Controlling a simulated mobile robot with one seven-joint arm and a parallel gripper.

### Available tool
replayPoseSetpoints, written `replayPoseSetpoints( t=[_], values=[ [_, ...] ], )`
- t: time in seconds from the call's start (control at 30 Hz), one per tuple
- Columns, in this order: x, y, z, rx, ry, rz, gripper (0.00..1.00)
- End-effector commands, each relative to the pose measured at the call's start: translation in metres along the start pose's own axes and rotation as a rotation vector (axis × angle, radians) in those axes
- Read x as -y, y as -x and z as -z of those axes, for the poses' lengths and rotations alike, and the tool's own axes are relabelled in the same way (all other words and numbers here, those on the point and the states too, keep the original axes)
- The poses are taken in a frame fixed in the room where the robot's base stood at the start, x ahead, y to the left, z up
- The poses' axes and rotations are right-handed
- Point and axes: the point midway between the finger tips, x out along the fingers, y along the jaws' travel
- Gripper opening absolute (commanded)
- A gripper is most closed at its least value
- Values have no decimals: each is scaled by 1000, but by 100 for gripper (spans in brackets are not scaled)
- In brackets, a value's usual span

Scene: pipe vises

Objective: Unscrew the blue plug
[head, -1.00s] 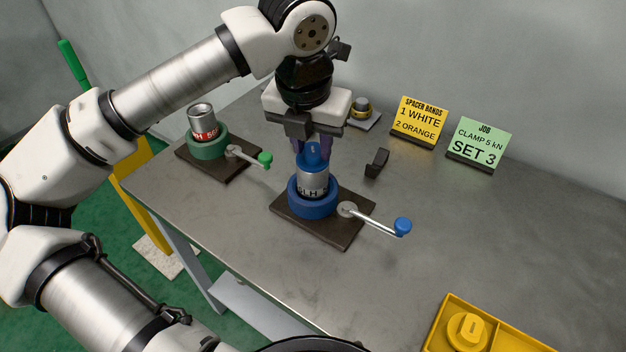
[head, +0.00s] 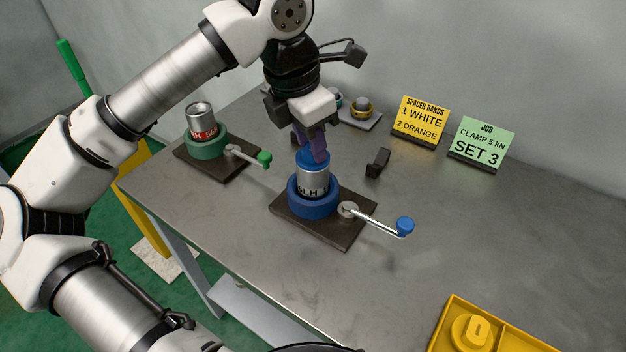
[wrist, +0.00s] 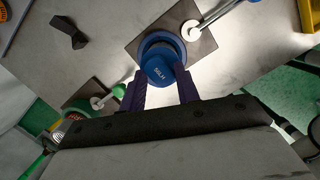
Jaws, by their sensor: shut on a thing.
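The blue plug (head: 307,160) sits on top of a silver pipe (head: 313,181) held upright in the blue vise (head: 312,205). The vise stands on a dark base plate and has a crank with a blue knob (head: 404,226). My gripper (head: 318,152) points down over the pipe and is shut on the plug; its purple fingers hide part of it.
A green vise (head: 206,146) with an open-topped pipe (head: 201,116) stands to the left. A yellow tray (head: 490,318) holding a yellow plug is at the lower right. A black bracket (head: 377,163) and two signs (head: 420,120) stand behind. The table's right middle is clear.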

Motion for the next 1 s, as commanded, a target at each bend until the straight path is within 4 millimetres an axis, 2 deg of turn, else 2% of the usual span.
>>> replayPoseSetpoints(
  t=[0.2,0.57,0.83,1.0],
  values=[
    [-1,0,0,1,-181,37,8],
    [-1,0,0,0,-216,44,8],
    [-2,0,-1,1,-520,106,8],
    [-3,0,-1,1,-603,122,8]
  ],
)
